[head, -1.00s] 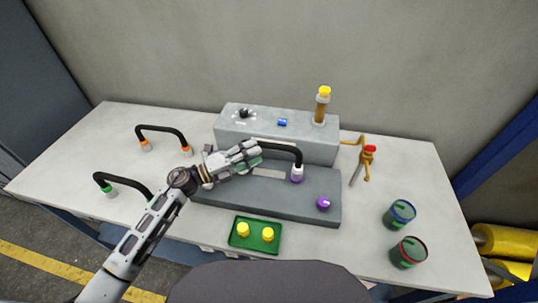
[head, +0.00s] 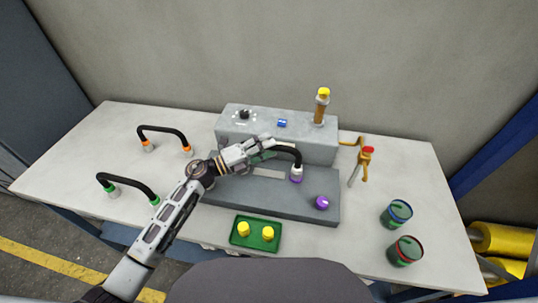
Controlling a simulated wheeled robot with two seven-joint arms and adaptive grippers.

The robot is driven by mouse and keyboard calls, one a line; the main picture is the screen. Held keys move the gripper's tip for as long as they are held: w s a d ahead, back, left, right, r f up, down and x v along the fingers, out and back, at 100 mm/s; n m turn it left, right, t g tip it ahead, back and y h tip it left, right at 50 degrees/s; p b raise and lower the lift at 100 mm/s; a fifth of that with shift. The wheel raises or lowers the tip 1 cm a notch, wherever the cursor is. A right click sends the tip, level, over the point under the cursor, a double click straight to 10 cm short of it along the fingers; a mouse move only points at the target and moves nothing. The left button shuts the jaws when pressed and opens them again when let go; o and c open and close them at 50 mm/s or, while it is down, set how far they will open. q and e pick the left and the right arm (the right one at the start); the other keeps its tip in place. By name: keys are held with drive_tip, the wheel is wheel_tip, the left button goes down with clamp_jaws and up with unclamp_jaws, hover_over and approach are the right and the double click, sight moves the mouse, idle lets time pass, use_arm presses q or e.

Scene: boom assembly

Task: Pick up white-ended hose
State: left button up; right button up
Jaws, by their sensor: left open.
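The white-ended hose (head: 291,151) is a black curved tube in the middle of the table. Its right end has a white collar (head: 297,169) with a purple ring below, standing on the grey base plate (head: 240,201). Its left part is hidden behind my left gripper. My left gripper (head: 267,147) is open at the hose's upper stretch, its fingertips overlapping the tube in this view. I cannot tell whether they touch it. My right gripper is not in view.
An orange-ended hose (head: 164,129) and a green-ended hose (head: 127,183) stand on the left. A green tray (head: 256,245) with yellow knobs lies in front. A grey block (head: 264,136) is behind the plate. Two cups (head: 396,214) (head: 405,251) and an orange clamp-like tool (head: 365,164) are on the right.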

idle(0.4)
use_arm(q)
clamp_jaws()
